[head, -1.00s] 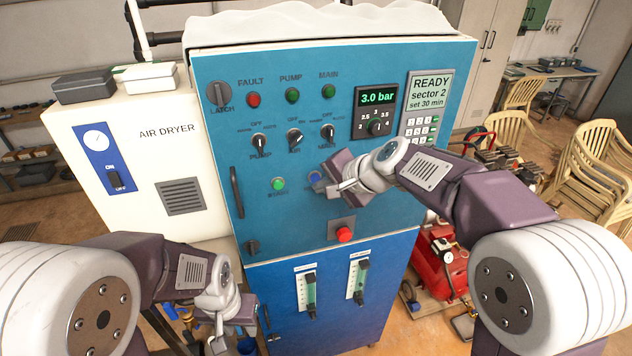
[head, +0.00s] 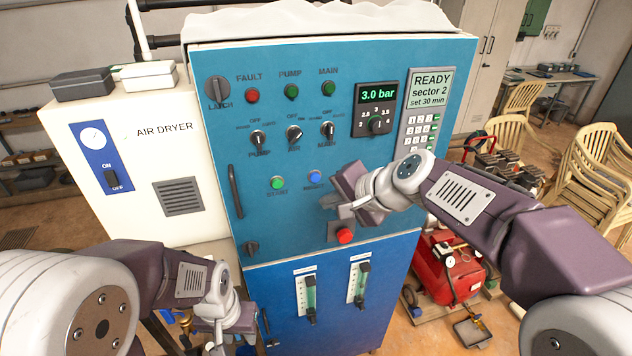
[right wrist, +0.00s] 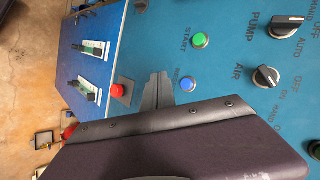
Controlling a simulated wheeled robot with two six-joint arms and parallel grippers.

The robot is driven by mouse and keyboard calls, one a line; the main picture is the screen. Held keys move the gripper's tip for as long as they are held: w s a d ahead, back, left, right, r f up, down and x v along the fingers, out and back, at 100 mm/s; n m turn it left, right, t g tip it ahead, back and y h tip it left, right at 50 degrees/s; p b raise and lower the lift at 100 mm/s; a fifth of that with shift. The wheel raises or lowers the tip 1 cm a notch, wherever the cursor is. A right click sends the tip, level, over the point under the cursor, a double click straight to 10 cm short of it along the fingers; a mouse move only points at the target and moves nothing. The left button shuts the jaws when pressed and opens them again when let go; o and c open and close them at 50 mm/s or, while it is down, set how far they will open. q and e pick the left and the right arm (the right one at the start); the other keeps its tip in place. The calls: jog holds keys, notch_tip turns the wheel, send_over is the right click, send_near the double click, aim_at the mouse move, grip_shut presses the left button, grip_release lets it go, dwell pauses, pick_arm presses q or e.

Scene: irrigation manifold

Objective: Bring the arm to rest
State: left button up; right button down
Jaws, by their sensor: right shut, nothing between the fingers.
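My right gripper (head: 330,201) is in front of the blue control panel (head: 215,150), below the blue button (head: 315,177) and above the red button (head: 344,236). In the right wrist view its fingers (right wrist: 157,90) are together with nothing between them. They show between the red button (right wrist: 118,90) and the blue button (right wrist: 187,84); whether they touch the panel is unclear. My left gripper (head: 214,346) hangs low at the lower left, and its fingers are too small and partly cut off to read.
The panel carries the green start button (head: 277,183), selector knobs, lamps and a screen (head: 432,92) reading READY. A white air dryer (head: 145,190) stands to the left. A red compressor (head: 445,275) and stacked chairs (head: 590,160) stand to the right, with some bare floor between.

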jog(key=shift+w, duration=0.1)
dwell(0.4)
jog(key=s+d+f+g+h+b, duration=0.1)
jog(key=s+d+f+b, duration=0.15)
jog(key=f, duration=0.55)
jog(key=s+d+f+g+h+b, duration=0.15)
jog(key=d+f+b, duration=0.25)
jog(key=f, duration=0.4)
jog(key=s+d+f+g+h+b, duration=0.1)
jog(key=s+d+f+b, duration=0.2)
jog(key=f, duration=0.5)
jog(key=s+d+f+n+g+h+b, duration=0.2)
jog(key=s+d+f+n, duration=0.5)
jog(key=s+f, duration=0.4)
jog(key=shift+s+g+h, duration=0.15)
jog(key=shift+g+h, duration=0.2)
jog(key=shift+d, duration=0.15)
